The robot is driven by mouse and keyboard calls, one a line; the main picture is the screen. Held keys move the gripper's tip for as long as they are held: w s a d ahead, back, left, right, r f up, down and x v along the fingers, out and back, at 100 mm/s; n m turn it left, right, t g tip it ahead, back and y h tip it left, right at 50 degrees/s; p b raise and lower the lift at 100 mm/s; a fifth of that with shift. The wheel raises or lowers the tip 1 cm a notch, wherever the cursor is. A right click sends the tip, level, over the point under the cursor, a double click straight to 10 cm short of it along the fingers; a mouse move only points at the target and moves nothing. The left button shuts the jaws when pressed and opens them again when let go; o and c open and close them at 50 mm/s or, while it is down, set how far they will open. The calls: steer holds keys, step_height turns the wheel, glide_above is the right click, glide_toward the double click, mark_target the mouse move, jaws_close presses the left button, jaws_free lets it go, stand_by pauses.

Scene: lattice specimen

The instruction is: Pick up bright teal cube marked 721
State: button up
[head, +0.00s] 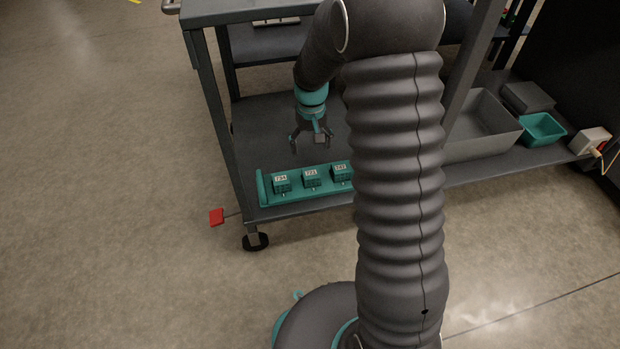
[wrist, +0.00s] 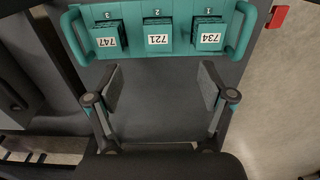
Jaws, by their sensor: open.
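The teal cube marked 721 (wrist: 158,38) sits in the middle place of a teal rack (wrist: 182,12), under the label 2 in the wrist view. In the head view the cube (head: 312,178) stands between two similar cubes. My gripper (wrist: 162,88) is open and empty, its two fingers spread above the bare shelf. The 721 cube lies beyond the fingertips, roughly in line with the gap between them. In the head view my gripper (head: 311,143) hangs behind the rack, above the lower shelf.
Cubes marked 747 (wrist: 110,40) and 734 (wrist: 209,38) flank it closely. The cart's shelf (head: 255,130) has an upper deck above and posts at its sides. A grey bin (head: 480,130) and a small teal bin (head: 542,130) stand at the right.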

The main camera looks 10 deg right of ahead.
mark_target(311, 174)
steer(key=f, duration=0.3)
steer(key=f+b, duration=0.1)
steer(key=f, duration=0.2)
steer(key=w+f, duration=0.1)
steer(key=f, duration=0.2)
steer(key=shift+f, duration=0.35)
steer(key=shift+w+d+f+b, duration=0.15)
steer(key=shift+f+b, duration=0.55)
steer(key=shift+f, duration=2)
steer(key=c, duration=1.2)
steer(key=shift+r, duration=0.1)
steer(key=shift+c, duration=0.2)
